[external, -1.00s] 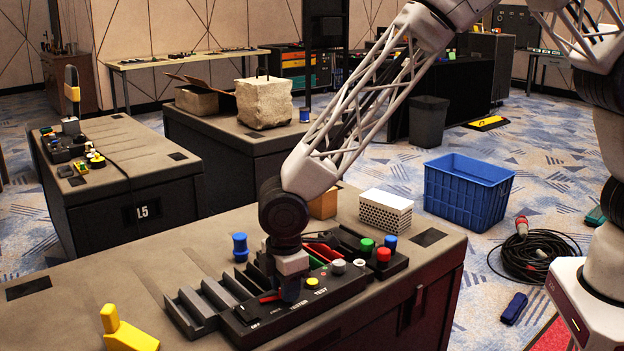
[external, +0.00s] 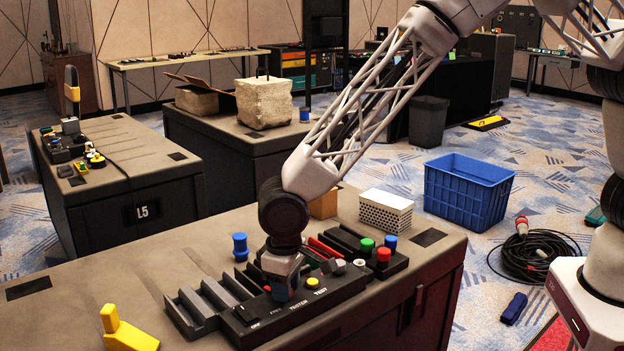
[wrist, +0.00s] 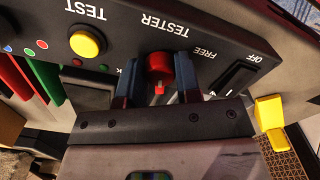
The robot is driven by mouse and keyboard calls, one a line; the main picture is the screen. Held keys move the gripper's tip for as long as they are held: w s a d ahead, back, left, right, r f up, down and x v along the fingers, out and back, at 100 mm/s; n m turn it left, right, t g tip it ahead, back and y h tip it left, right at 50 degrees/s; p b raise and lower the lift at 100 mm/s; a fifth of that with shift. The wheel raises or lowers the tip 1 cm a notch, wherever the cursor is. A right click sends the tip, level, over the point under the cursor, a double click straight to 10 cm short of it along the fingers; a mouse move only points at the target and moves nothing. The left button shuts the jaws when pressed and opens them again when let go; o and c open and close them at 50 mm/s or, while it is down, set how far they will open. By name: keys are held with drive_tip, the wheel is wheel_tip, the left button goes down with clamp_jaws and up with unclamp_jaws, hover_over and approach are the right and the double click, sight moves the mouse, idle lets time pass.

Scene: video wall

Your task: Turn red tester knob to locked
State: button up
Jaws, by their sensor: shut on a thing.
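The red tester knob (wrist: 160,66) sits on the dark tester panel (wrist: 215,42), below the upside-down word TESTER in the wrist view. FREE is printed to its right; a letter K, the end of a mostly hidden word, shows to its left. A small pale mark on the knob faces the bottom of the picture. My gripper (wrist: 157,70) is shut on the knob, one blue finger on each side. In the external view my gripper (external: 282,292) points down at the panel (external: 325,292) and largely hides the knob.
A yellow TEST button (wrist: 86,43) and an OFF switch (wrist: 236,80) flank the knob on the panel. Open grey slots (external: 205,302) lie left of the panel. A box with green, blue and red buttons (external: 384,256) stands behind it. A yellow block (external: 128,336) lies at front left.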

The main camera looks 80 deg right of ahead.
drive_tip(key=shift+m, duration=1.7)
drive_tip(key=o, duration=0.9)
drive_tip(key=shift+r, duration=0.1)
drive_tip(key=shift+r, duration=3.85)
